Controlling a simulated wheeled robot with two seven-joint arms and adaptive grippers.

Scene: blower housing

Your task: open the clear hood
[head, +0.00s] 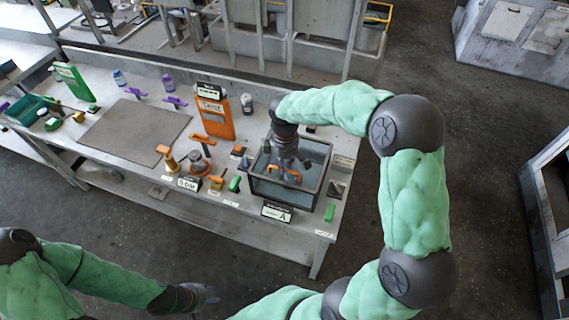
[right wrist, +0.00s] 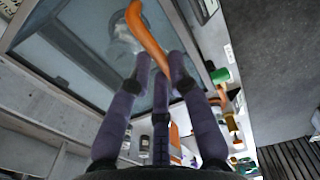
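The clear hood (head: 318,152) is a see-through box top with a dark frame, at the right end of the bench. It looks down and level in the head view. Its orange handle (head: 291,176) lies under my right gripper (head: 286,160). In the right wrist view the orange handle (right wrist: 147,36) passes between the fingertips of my right gripper (right wrist: 160,65). The fingers converge and appear closed on it. The hood's glass (right wrist: 85,50) lies behind the fingers. My left gripper (head: 205,297) hangs in front of the bench, apart from everything; its fingers are too small to read.
A sign marked A (head: 277,212) stands before the hood. A green block (head: 234,184), orange-handled parts (head: 202,140) and an orange panel (head: 214,117) stand to its left. A grey mat (head: 130,133) lies farther left. The floor right of the bench is clear.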

